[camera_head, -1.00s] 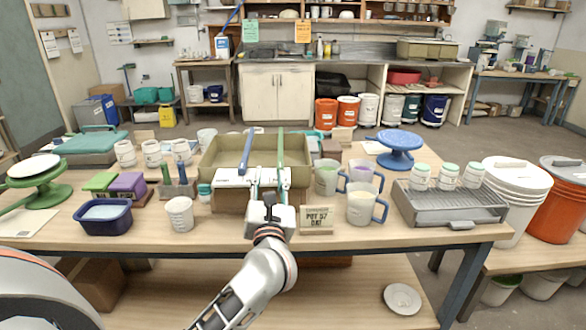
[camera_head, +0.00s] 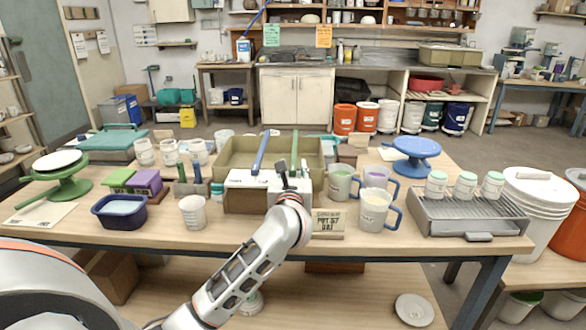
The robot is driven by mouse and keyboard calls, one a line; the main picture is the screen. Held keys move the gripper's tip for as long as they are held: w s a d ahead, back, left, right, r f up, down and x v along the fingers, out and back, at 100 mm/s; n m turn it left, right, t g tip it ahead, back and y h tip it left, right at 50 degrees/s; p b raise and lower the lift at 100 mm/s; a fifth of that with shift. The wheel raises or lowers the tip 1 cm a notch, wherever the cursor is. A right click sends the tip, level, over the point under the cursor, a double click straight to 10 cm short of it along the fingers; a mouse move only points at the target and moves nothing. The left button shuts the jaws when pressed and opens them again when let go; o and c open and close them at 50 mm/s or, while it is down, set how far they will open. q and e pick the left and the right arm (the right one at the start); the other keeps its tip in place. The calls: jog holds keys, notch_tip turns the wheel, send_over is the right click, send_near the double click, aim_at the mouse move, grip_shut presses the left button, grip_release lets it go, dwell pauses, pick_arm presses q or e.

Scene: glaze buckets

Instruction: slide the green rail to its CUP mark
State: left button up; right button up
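The green rail (camera_head: 294,150) lies front to back across the right part of an olive tray (camera_head: 228,151). A blue rail (camera_head: 262,152) lies left of it. A white strip (camera_head: 246,179) runs along the tray's front; its small markings are too small to read, so I cannot tell which is the CUP mark. My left gripper (camera_head: 290,180) is at the front end of the green rail. Its wrist hides most of its fingers and that rail end, so contact and finger opening do not show. My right gripper is out of view.
Mugs (camera_head: 375,210) and a sign (camera_head: 328,223) stand close to the right of the tray. A white cup (camera_head: 193,212) and a dark blue tub (camera_head: 119,212) stand to the left. A grey rack (camera_head: 465,218) with jars is further right. Bare tabletop lies along the front.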

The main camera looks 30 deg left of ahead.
aim_at(274, 174)
pick_arm(q)
grip_shut()
jog(key=s+a, duration=0.1)
jog(key=a, duration=0.1)
jog(key=s+a+p, duration=0.1)
jog(key=shift+s+a, duration=0.1)
jog(key=shift+a, duration=0.25)
jog(key=shift+s+a, duration=0.2)
jog(key=shift+a, duration=0.25)
grip_release()
jog(key=shift+d, duration=0.2)
